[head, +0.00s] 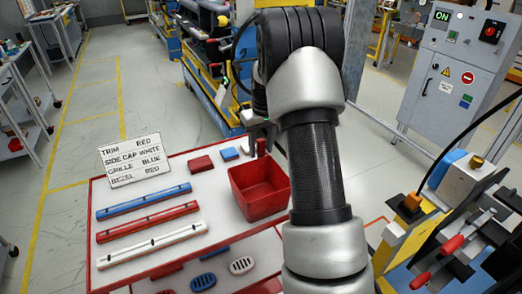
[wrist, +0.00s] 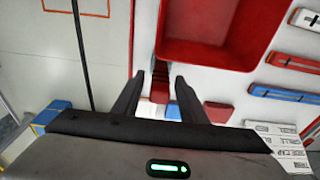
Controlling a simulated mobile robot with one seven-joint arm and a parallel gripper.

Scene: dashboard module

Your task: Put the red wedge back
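A small red piece (head: 262,147), likely a wedge, shows just beyond the red bin (head: 248,204), at my gripper (head: 262,138). In the wrist view, red (wrist: 160,80) also shows between the fingertips of my gripper (wrist: 159,76), with a gap to each finger. My gripper is open, and the fingers do not appear to touch the red piece. I cannot tell its exact shape or height. Another red block (head: 200,163) lies to the left beside a blue block (head: 229,154); the red one also shows in the wrist view (wrist: 217,112).
Blue, red and white bars (head: 152,243) lie across the table's left. A label card (head: 134,165) stands at the back left. Several oval grilles (head: 242,265) lie at the front. A yellow and blue fixture (head: 415,235) with red-handled clamps stands at the right.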

